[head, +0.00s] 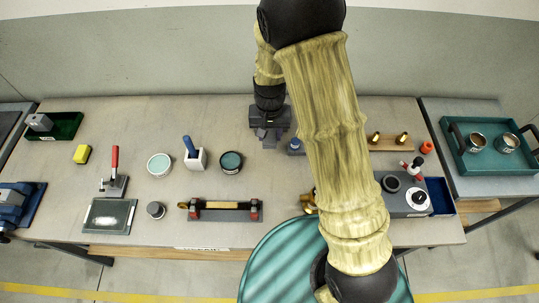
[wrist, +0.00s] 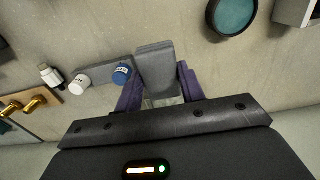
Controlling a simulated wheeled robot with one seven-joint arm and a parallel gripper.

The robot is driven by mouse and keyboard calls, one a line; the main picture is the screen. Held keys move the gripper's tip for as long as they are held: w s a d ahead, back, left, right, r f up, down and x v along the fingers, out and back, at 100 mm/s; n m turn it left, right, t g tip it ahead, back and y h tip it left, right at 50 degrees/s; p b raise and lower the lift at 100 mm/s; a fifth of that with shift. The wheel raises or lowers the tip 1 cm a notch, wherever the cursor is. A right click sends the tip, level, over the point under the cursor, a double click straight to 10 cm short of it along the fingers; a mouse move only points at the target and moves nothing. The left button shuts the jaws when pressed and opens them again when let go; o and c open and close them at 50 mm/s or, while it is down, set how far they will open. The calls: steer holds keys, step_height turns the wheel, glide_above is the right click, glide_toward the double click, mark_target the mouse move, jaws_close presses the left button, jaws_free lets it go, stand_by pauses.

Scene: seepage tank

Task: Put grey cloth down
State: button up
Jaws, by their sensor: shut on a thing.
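A folded grey cloth (wrist: 154,65) sits between the purple fingers of my gripper (wrist: 160,88) in the wrist view. My gripper is shut on it, and the cloth sticks out past the fingertips. In the head view my gripper (head: 269,132) is over the back middle of the workbench (head: 215,112). The cloth is hard to make out there under the dark gripper. I cannot tell whether the cloth touches the bench top.
A blue-capped item (head: 295,146) stands close right of my gripper. A dark round tub with teal contents (head: 231,161) and a white holder (head: 196,160) are to the left. Bare bench lies behind these. My arm hides part of the bench's right half.

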glide_above(269, 158)
steer(key=shift+f+p, duration=0.45)
steer(key=shift+f, duration=2.4)
steer(key=shift+d+f+p, duration=0.1)
steer(key=shift+f+p, duration=0.35)
steer(key=shift+f, duration=1.65)
steer(key=shift+f, duration=0.1)
steer(key=o, duration=1)
steer(key=shift+o, duration=0.2)
